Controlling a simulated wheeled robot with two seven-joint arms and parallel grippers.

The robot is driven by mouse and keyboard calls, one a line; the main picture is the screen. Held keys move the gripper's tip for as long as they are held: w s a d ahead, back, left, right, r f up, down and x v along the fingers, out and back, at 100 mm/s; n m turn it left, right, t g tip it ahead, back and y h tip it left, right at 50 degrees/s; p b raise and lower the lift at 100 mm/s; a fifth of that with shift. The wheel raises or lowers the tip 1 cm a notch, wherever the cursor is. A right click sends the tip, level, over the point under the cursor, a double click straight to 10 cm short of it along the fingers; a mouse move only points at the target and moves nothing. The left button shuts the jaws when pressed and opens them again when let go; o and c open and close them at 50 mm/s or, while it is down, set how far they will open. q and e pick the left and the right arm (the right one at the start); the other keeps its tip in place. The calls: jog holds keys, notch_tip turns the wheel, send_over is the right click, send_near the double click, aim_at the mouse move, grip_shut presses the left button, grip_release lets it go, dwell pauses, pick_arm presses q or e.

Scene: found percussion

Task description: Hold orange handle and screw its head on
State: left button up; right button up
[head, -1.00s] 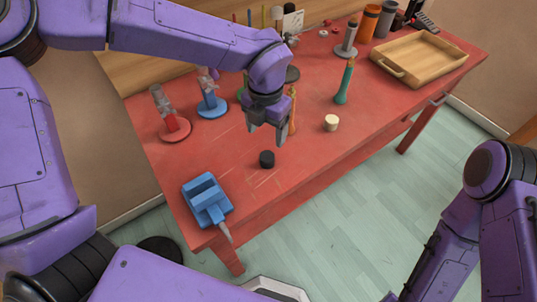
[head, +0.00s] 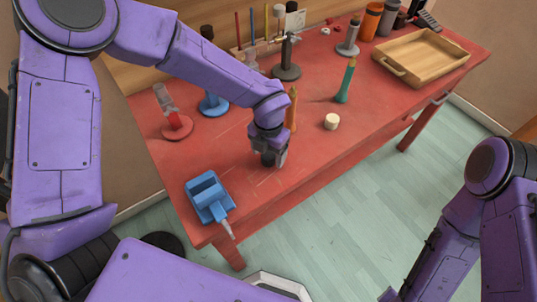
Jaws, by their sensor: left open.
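The orange handle (head: 292,108) stands upright on the red table, just behind my left gripper and partly hidden by my left arm. My left gripper (head: 268,160) points down at the table with its jaws open around a black cylindrical head (head: 267,159), which is mostly hidden between the fingers. A cream cylindrical head (head: 331,121) sits on the table to the right. A green handle (head: 345,81) stands upright behind it. Of my right arm only links show at the lower right; its gripper is out of view.
A blue device (head: 209,197) lies at the table's near left corner. Red (head: 176,125) and blue (head: 213,104) stands are at the left, and a dark stand (head: 287,72) at the back. A wooden tray (head: 421,58) is at the far right. The front right table is clear.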

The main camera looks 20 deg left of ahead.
pick_arm(q)
jog(key=shift+f, duration=0.55)
jog(key=c, duration=1.1)
jog(key=shift+r, duration=0.1)
jog(key=shift+r+b, duration=0.35)
jog(key=shift+r, duration=0.2)
jog(key=s+d+r+b, duration=0.1)
jog(key=d+r, duration=0.3)
jog(key=s+d+r+b, duration=0.1)
jog(key=d+r, duration=0.3)
jog(key=d, duration=0.1)
jog(key=s+d+r+b, duration=0.1)
jog(key=d+r, duration=0.2)
jog(key=d, duration=0.1)
jog(key=shift+s+d+r+b, duration=0.3)
jog(key=shift+r+b, duration=0.05)
jog(key=shift+r, duration=0.05)
